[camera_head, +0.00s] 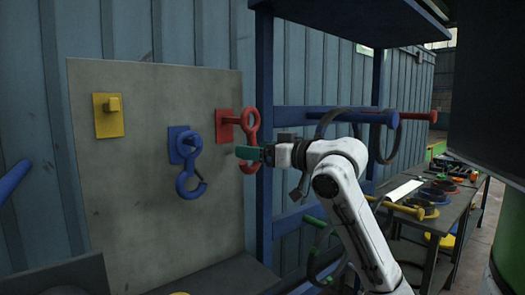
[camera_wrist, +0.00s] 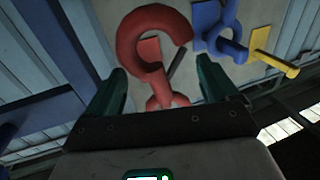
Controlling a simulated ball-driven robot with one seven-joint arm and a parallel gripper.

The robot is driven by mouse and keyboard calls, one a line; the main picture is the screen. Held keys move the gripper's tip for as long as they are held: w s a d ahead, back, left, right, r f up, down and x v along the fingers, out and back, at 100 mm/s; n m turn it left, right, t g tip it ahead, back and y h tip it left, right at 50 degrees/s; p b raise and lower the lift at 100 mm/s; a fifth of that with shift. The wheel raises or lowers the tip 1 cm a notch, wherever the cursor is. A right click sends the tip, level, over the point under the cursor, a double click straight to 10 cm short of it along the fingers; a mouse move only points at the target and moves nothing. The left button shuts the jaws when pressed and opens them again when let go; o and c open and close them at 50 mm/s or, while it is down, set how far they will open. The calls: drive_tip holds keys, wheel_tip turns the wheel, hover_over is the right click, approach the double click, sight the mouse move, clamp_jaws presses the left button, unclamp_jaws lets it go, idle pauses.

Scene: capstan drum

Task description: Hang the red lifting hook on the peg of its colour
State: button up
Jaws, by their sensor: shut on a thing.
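The red lifting hook (camera_head: 252,127) is upright in front of the panel, ring up and hook end down. In the wrist view the red hook (camera_wrist: 140,27) looms large in front of my fingers. The red peg (camera_head: 226,119) sticks out from its red plate on the panel, right at the hook's ring. I cannot tell whether the peg passes through the ring. My gripper (camera_head: 247,153), with green fingers, is shut on the red hook at its lower part. The wrist view shows my gripper (camera_wrist: 161,85) with the hook's shank between its fingers.
A blue hook (camera_head: 188,183) hangs at the blue peg (camera_head: 181,146) to the left. A yellow peg (camera_head: 111,105) sits bare at the upper left of the grey panel (camera_head: 135,210). A blue rack post (camera_head: 264,110) stands close on the right. A workbench (camera_head: 445,215) holds tools further right.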

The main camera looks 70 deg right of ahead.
drive_tip(key=w+d, duration=0.3)
drive_tip(key=w, duration=0.2)
drive_tip(key=shift+f, duration=0.45)
idle(0.4)
drive_tip(key=shift+w+d, duration=0.1)
idle(0.5)
drive_tip(key=o, duration=1.3)
drive_tip(key=shift+o, duration=0.3)
drive_tip(key=shift+f, duration=0.1)
drive_tip(key=shift+f, duration=0.1)
drive_tip(key=b+v, duration=0.2)
drive_tip(key=v, duration=0.9)
